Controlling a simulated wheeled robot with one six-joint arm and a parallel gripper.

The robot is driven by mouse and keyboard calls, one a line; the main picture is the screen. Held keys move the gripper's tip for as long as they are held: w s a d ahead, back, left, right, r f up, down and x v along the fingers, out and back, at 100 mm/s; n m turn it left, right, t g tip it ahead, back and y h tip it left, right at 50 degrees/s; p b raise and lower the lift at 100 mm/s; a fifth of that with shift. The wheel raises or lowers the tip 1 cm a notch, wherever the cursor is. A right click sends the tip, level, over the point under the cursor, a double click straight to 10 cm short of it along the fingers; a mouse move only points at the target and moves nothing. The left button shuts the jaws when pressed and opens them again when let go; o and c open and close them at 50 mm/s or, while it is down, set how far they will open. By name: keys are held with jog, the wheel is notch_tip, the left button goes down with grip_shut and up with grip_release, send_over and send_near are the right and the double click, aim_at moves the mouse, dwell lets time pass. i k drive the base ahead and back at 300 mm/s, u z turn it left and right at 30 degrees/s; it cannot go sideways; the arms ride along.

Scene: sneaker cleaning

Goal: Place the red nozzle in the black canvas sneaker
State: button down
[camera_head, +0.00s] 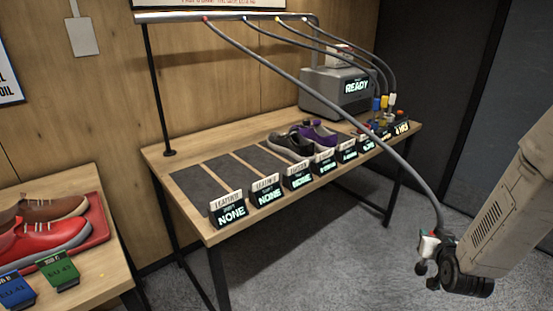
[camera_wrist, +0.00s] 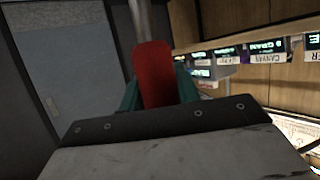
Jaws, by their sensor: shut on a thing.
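My gripper (camera_head: 428,262) hangs in the air at the right, in front of the table, shut on the red nozzle. The red nozzle (camera_wrist: 153,75) stands upright between the green fingers in the wrist view, with its grey hose rising from it. In the head view that hose runs from the overhead rail down to my gripper. A black sneaker (camera_head: 289,147) with a pale sole edge lies on the table in a dark lane, well left of my gripper. Its opening is hard to make out. A purple sneaker (camera_head: 319,134) lies just behind and right of it.
Blue, yellow and white nozzles (camera_head: 384,103) stand at the table's right end, hoses attached. A grey machine (camera_head: 337,91) reading READY stands behind. Lit signs (camera_head: 297,176) line the front edge. Empty lanes (camera_head: 205,186) lie at left. A red tray (camera_head: 98,218) holds brown and red shoes.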

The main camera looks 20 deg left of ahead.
aim_at(302, 153)
jog(key=u, duration=0.65)
jog(key=i, duration=0.4)
jog(key=u, duration=0.05)
